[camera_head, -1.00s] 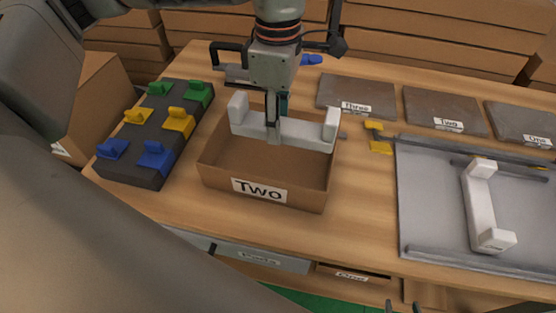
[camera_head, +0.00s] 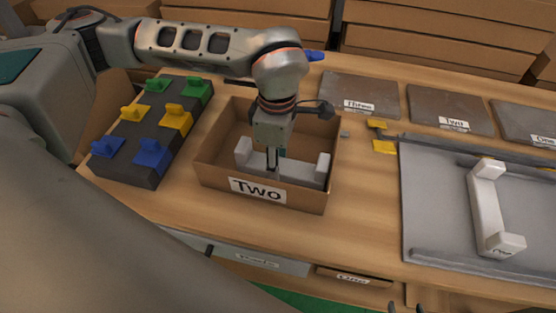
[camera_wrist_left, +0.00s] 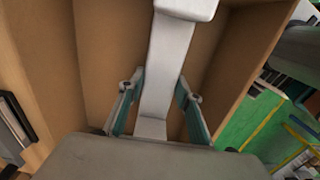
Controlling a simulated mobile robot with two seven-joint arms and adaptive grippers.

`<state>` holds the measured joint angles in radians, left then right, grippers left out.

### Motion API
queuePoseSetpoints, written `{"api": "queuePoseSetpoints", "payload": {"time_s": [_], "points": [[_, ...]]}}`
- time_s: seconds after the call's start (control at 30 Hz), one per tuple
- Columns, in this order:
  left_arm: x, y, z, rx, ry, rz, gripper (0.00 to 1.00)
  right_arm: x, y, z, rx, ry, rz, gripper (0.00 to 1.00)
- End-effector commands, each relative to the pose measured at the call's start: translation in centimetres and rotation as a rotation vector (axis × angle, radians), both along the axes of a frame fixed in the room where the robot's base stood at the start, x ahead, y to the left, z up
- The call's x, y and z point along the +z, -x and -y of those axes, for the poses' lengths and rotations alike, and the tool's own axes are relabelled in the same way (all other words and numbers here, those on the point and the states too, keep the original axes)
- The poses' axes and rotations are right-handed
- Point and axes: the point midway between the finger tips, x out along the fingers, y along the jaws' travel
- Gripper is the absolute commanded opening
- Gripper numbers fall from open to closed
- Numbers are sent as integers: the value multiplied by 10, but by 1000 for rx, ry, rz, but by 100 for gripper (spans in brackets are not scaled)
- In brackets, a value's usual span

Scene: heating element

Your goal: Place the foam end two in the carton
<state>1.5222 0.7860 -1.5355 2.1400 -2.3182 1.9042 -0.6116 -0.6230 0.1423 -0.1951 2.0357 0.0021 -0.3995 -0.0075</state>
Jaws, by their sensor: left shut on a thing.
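The open brown carton (camera_head: 213,178) labelled "Two" stands on the table left of centre. A white foam end (camera_head: 300,172), a bar with raised ends, is inside it, low between the walls. My left gripper (camera_head: 272,172) points down into the carton and is shut on the middle of the foam end. The left wrist view shows the foam end (camera_wrist_left: 168,60) between the two fingers (camera_wrist_left: 158,105). Whether it touches the carton floor is hard to tell. Only the fingertips of my right gripper (camera_head: 405,309) show, apart, at the bottom edge.
A second white foam end (camera_head: 485,210) lies on the grey tray (camera_head: 430,215) at right. A dark block (camera_head: 130,168) with coloured clips stands left of the carton. Grey labelled plates (camera_head: 360,92) lie at the back.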

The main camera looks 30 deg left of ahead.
Motion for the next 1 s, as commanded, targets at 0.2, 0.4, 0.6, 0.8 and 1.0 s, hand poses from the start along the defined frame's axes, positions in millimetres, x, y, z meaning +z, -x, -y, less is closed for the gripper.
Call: {"api": "queuePoseSetpoints", "payload": {"time_s": [0.2, 0.4, 0.6, 0.8, 1.0], "points": [[0, 0, 0, 0, 1, 1, 13, 0, 0, 0, 0, 0, 0, 40], [-2, 0, 0, 0, 1, 1, 51, 0, 0, 0, -2, 0, -1, 40], [-2, 0, 0, 0, 1, 1, 51, 0, 0, 0, -2, -1, 0, 40], [4, -1, 0, 0, 0, 3, 51, 3, -1, 0, -2, -2, 3, 40], [37, -1, 0, 0, 0, 7, 51, 10, -4, -1, -3, -7, 12, 40]]}}
